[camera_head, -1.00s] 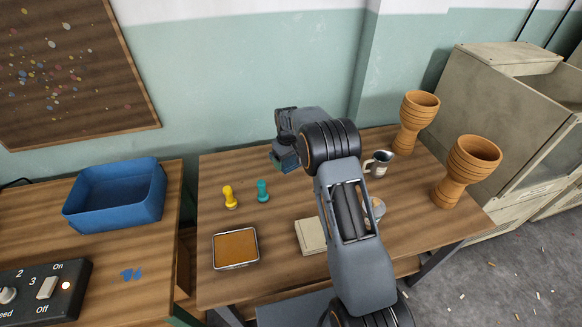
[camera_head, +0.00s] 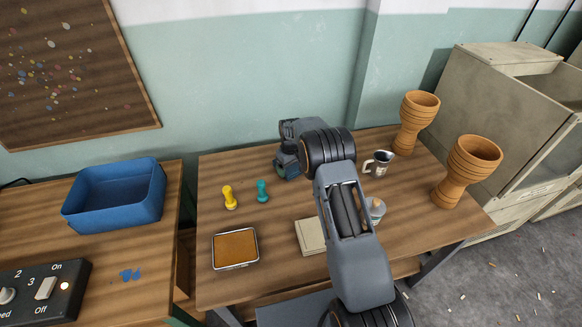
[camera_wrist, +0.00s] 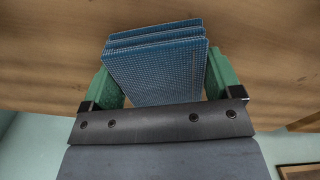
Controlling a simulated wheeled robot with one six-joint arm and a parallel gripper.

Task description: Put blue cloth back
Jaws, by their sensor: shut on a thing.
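The blue cloth (camera_wrist: 155,72) is folded into several layers and sits between the two green fingers of my gripper (camera_wrist: 160,82) in the wrist view. My gripper is shut on it, with a finger at each side. In the head view my gripper (camera_head: 286,166) is low over the back of the middle table (camera_head: 225,168), right of the teal stamp. The cloth is mostly hidden there by my arm. I cannot tell if it touches the wood.
A yellow stamp (camera_head: 229,197) and a teal stamp (camera_head: 262,191) stand left of my gripper. A framed pad (camera_head: 235,248), a beige block (camera_head: 310,236), a metal jug (camera_head: 379,163) and two goblet drums (camera_head: 468,170) share the table. A blue bin (camera_head: 115,196) stands on the left table.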

